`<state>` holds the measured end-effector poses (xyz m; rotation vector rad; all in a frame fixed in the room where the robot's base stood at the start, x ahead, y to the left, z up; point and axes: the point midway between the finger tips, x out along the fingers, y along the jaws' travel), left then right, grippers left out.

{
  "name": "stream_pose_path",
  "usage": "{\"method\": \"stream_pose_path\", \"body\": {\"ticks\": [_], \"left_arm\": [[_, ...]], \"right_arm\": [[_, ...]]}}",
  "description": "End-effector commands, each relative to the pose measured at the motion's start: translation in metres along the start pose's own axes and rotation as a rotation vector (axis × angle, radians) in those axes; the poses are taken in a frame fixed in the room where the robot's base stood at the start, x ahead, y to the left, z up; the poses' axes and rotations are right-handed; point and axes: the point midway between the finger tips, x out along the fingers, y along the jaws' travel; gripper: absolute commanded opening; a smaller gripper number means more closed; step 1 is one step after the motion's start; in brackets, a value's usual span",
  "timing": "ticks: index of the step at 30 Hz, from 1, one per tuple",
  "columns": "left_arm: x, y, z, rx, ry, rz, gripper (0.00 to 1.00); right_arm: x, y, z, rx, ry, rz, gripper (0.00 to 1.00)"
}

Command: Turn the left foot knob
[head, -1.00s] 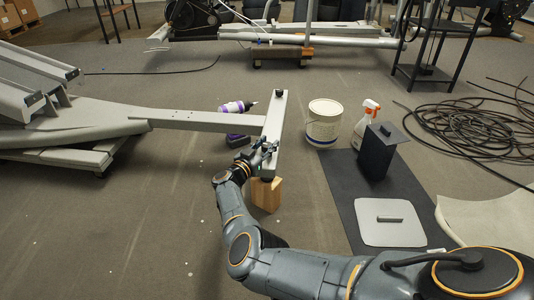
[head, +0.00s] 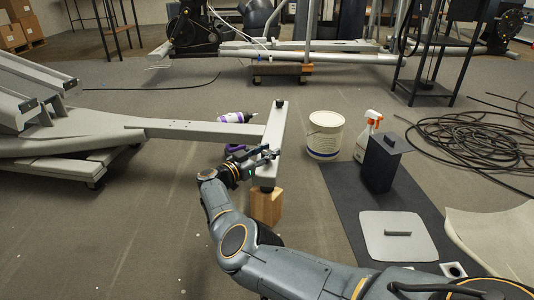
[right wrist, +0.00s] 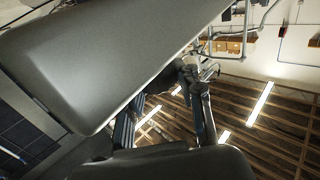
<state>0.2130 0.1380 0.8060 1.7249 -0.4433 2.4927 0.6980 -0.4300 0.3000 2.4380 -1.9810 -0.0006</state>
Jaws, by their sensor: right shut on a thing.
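A grey crossbar (head: 274,130) ends the machine's long beam (head: 205,130). A black foot knob (head: 279,104) sits at its far end. In the right wrist view the gripper fingers (right wrist: 185,88) close on a dark piece beside a large grey surface, likely the crossbar. A dark foot shows under the near end, above a wooden block (head: 266,207). My left gripper is not in view.
A purple-and-white bottle (head: 236,117) lies behind the beam. A white bucket (head: 324,135), a spray bottle (head: 368,136) and a black box (head: 382,163) stand to the right. A dark mat (head: 345,190) holds a grey plate (head: 398,237). Coiled cable (head: 470,135) lies farther right.

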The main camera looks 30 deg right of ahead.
Motion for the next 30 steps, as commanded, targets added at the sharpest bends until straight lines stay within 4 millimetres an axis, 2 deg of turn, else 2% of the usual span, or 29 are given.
{"method": "stream_pose_path", "body": {"ticks": [2, 3, 6, 16, 20, 23, 30], "left_arm": [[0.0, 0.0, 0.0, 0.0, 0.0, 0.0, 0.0], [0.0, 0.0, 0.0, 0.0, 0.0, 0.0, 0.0], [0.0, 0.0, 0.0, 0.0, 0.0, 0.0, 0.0], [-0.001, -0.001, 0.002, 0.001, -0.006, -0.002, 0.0], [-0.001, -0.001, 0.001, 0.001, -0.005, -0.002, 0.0], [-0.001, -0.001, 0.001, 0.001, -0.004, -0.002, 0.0], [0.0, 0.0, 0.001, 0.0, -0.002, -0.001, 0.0]], "right_arm": [[-0.001, 0.0, 0.001, -0.001, -0.001, -0.001, 0.03], [-0.001, 0.0, 0.001, -0.001, -0.001, -0.001, 0.41], [-0.001, 0.0, 0.001, -0.001, -0.001, -0.001, 0.59], [0.0, 0.0, -0.001, 0.0, 0.0, -0.001, 0.59], [-0.001, -0.001, -0.01, 0.002, 0.0, -0.001, 0.59], [-0.001, 0.0, -0.022, 0.003, 0.0, 0.0, 0.59], [-0.001, -0.001, -0.07, 0.004, -0.001, -0.001, 0.59]]}}
